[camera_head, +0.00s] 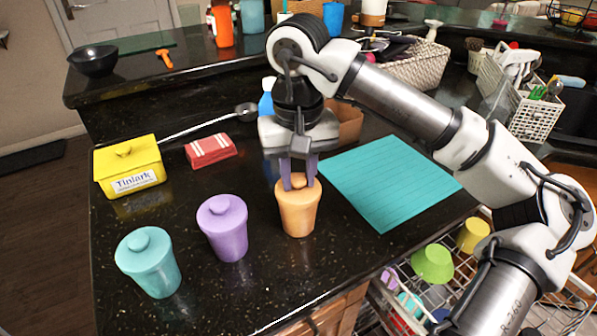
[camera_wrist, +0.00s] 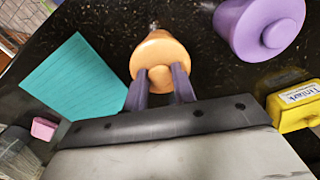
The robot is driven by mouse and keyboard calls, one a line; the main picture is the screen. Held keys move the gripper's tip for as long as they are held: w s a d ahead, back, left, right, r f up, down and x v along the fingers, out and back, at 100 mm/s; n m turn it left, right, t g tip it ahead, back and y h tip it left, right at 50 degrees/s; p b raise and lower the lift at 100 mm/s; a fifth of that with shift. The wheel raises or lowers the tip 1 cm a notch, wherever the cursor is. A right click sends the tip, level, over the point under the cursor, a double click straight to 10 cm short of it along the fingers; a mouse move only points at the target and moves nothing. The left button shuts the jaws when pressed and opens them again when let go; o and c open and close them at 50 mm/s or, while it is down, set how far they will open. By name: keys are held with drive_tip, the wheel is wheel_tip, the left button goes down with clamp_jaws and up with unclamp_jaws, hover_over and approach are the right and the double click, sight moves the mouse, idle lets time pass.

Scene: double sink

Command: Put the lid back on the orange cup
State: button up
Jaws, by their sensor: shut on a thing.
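The orange cup (camera_head: 297,215) stands upright on the dark counter. Its orange lid (camera_head: 298,184), with a round knob, sits at the cup's mouth. My gripper (camera_head: 299,182) points straight down over it, with its two purple fingers shut on the lid's knob. In the wrist view the lid (camera_wrist: 160,77) lies between the fingers and covers the cup's opening. I cannot tell whether the lid rests fully on the rim or is slightly above it.
A purple lidded cup (camera_head: 224,228) and a teal lidded cup (camera_head: 148,262) stand to the left. A yellow box (camera_head: 128,166) and a red-striped packet (camera_head: 211,151) lie behind them. A teal mat (camera_head: 390,185) lies right. An open dish rack (camera_head: 430,285) is below the right edge.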

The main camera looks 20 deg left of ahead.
drive_tip(key=o, duration=1.5)
drive_tip(key=shift+r, duration=0.15)
drive_tip(key=shift+r+p, duration=2.3)
drive_tip(key=shift+r, duration=1.1)
drive_tip(key=shift+c, duration=0.2)
clamp_jaws()
